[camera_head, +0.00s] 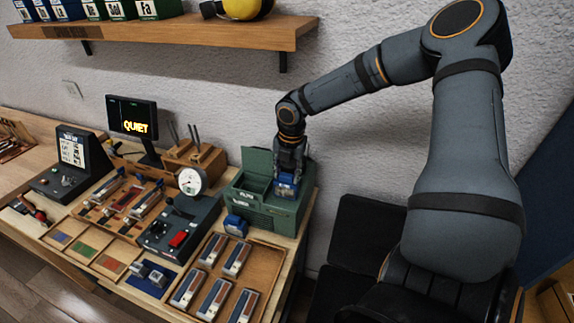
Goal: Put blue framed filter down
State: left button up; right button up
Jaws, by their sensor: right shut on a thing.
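My right gripper (288,170) reaches down from above at the green box (267,215) on the bench. It is shut on the blue framed filter (286,188), a small blue block with a pale face. The filter is at the right part of the box's top. I cannot tell whether it rests on the box or hangs just above it. The box's lid (257,161) stands open behind an open compartment to the left of the gripper. My left gripper is not in view.
A blue block (236,225) stands at the box's front left. A wooden tray (262,268) with several metal-and-wood pieces is in front. A gauge device (183,226) stands to the left. A monitor (132,117) reads "QUIET". A shelf (190,35) hangs above.

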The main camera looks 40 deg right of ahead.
aim_at(290, 185)
jog(key=o, duration=1)
jog(key=shift+f, duration=0.1)
jog(key=shift+c, duration=0.2)
jog(key=shift+r, duration=0.35)
notch_tip(290, 185, up, 12)
jog(key=s, duration=0.1)
jog(key=shift+s+a+f+b, duration=0.2)
jog(key=shift+s+b, duration=0.1)
jog(key=shift+b, duration=0.1)
jog(key=shift+f, duration=0.1)
